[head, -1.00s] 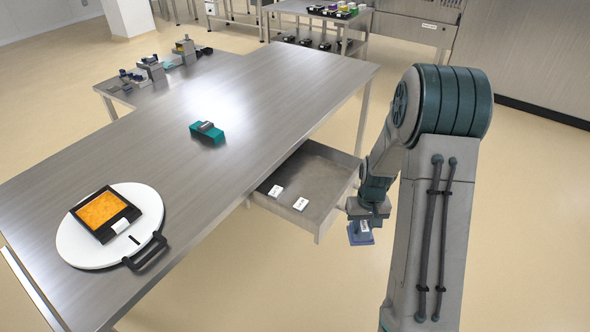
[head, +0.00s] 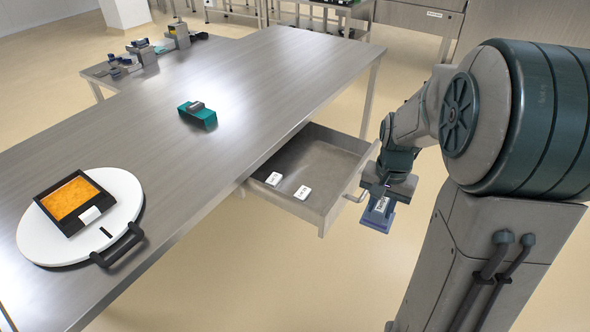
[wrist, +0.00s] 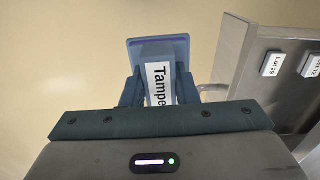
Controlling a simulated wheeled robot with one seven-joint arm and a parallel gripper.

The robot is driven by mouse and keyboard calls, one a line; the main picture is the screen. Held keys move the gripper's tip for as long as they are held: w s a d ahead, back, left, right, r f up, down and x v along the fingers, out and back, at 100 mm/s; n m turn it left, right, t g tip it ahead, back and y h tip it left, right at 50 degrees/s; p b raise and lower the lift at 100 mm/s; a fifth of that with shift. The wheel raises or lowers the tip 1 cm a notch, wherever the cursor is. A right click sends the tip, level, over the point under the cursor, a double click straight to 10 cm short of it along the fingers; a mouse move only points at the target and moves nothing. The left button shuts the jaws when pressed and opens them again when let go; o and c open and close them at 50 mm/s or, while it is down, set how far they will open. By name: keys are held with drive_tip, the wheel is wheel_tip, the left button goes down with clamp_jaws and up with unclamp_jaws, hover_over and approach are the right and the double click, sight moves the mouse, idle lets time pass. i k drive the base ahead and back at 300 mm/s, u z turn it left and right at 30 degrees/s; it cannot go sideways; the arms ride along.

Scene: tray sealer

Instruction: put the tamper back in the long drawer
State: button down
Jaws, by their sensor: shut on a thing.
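The tamper (head: 378,220) is a blue block with a flat square base and a white label. In the wrist view its label reads "Tampe" and its base plate (wrist: 180,46) points away from the camera. My gripper (head: 383,193) is shut on the tamper, holding it base down beside the long drawer, just to the right of its front. The fingers also show in the wrist view (wrist: 158,90) on both sides of the block. The long drawer (head: 328,165) is pulled out from under the steel table.
The drawer's front panel and handle (head: 352,196) stand close to my gripper. The steel table (head: 262,90) carries a teal-and-grey block (head: 198,114) and a white round board (head: 125,192) with a black tray of orange food (head: 43,208). Floor beside the drawer is clear.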

sight(326, 161)
drive_tip(key=i, duration=0.9)
